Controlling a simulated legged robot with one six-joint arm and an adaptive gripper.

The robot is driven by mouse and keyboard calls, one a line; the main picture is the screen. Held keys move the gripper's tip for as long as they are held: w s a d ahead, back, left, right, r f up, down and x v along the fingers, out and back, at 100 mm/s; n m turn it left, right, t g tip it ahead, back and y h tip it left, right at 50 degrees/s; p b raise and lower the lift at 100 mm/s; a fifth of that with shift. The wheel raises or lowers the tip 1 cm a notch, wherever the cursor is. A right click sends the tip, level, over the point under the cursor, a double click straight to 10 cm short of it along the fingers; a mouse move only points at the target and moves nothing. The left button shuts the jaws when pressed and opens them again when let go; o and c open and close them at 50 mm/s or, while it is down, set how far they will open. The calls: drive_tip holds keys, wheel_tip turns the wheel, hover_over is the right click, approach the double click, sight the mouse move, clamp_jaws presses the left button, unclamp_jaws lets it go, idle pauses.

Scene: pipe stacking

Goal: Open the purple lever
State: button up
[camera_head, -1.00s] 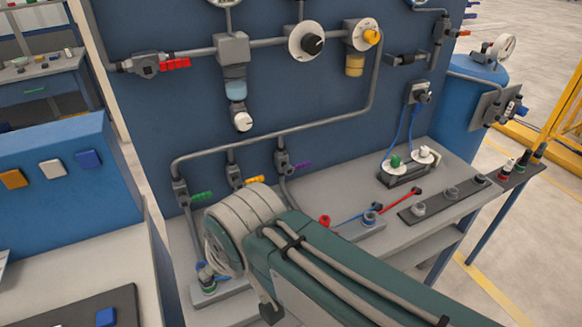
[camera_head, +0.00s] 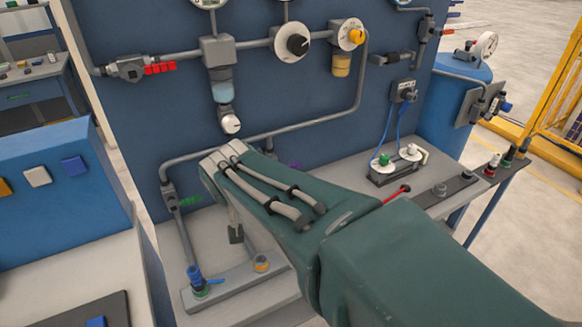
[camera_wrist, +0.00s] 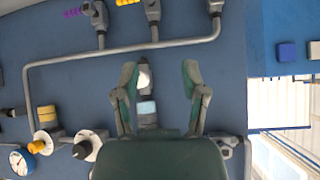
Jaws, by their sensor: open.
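The purple lever (camera_head: 295,165) shows only as a small piece behind my arm in the head view. In the wrist view, which is upside down, the purple lever (camera_wrist: 73,13) is at the top left, beside its grey valve on the pipe. My gripper (camera_wrist: 160,82) is open and empty in the wrist view, its two fingers spread in front of the panel. The lever is apart from the fingers, up and to the left of them there. In the head view most of my gripper is hidden by my arm.
The green lever (camera_head: 190,201) is left of my arm. The yellow lever (camera_wrist: 126,2) is at the wrist view's top edge. A grey pipe (camera_head: 315,122) runs across the blue panel. A filter with a white knob (camera_head: 231,124) hangs above my arm. Fittings stand on the bench.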

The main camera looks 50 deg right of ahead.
drive_tip(key=w+d+f+m+t+h, duration=0.1)
drive_tip(key=w+d+m, duration=0.1)
drive_tip(key=w+d, duration=0.35)
drive_tip(key=w+d+f+m+t+h, duration=0.1)
drive_tip(key=w+d+m+t, duration=0.15)
drive_tip(key=d, duration=0.55)
drive_tip(key=m+t+y, duration=0.4)
hover_over(293, 164)
drive_tip(key=s+a, duration=0.2)
drive_tip(key=s, duration=0.2)
wheel_tip(293, 164, down, 12)
drive_tip(key=s+d+f+m+t+y, duration=0.2)
drive_tip(key=s+d+f+m+y, duration=0.1)
drive_tip(key=s+f, duration=0.35)
drive_tip(key=w, duration=0.7)
drive_tip(key=w+a, duration=0.1)
drive_tip(key=w, duration=0.2)
drive_tip(key=shift+w+r, duration=0.1)
drive_tip(key=shift+w, duration=0.2)
clamp_jaws()
